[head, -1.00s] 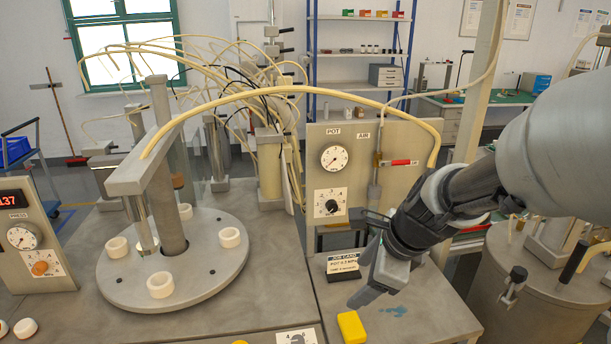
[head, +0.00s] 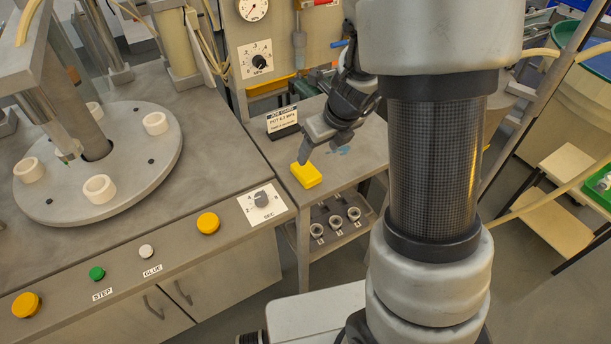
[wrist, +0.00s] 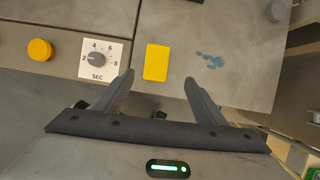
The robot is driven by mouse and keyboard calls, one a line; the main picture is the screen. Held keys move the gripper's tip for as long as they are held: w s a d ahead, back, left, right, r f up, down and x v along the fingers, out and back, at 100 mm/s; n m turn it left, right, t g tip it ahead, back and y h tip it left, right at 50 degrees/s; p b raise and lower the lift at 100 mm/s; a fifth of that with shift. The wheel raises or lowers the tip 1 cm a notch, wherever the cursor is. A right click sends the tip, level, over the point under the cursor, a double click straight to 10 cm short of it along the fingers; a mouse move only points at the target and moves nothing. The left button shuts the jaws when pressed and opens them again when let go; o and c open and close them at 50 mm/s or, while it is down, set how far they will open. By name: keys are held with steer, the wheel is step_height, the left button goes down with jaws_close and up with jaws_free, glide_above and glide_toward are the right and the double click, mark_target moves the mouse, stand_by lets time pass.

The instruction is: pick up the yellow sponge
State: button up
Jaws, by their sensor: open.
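The yellow sponge (head: 306,175) lies flat on the small grey side table, near its front left edge, in the head view. In the wrist view the sponge (wrist: 157,62) sits ahead of my fingers, roughly between their lines and a little left of centre. My gripper (head: 322,143) is above the table, just behind and to the right of the sponge in the head view. In the wrist view my gripper (wrist: 158,82) is open and empty, its two fingers spread apart. I see no contact with the sponge.
A job card stand (head: 283,122) stands behind the sponge. A blue smear (wrist: 209,61) marks the table right of it. The SEC dial (head: 261,203) and a yellow button (head: 208,223) are on the neighbouring bench. A lower shelf (head: 335,228) holds several small round parts.

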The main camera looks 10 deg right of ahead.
steer(key=b, duration=0.2)
glide_above(307, 170)
steer(key=s+d, duration=0.2)
steer(key=f, duration=0.5)
steer(key=shift+w+a+f, duration=0.1)
steer(key=shift+a+f, duration=0.15)
steer(key=x, duration=0.1)
steer(key=b+x, duration=0.1)
steer(key=x, duration=0.1)
steer(key=b+x, duration=0.1)
steer(key=x, duration=0.1)
steer(key=shift+a+f, duration=0.15)
steer(key=shift+a, duration=0.2)
steer(key=c, duration=1.1)
step_height(307, 170, up, 10)
steer(key=p, duration=0.5)
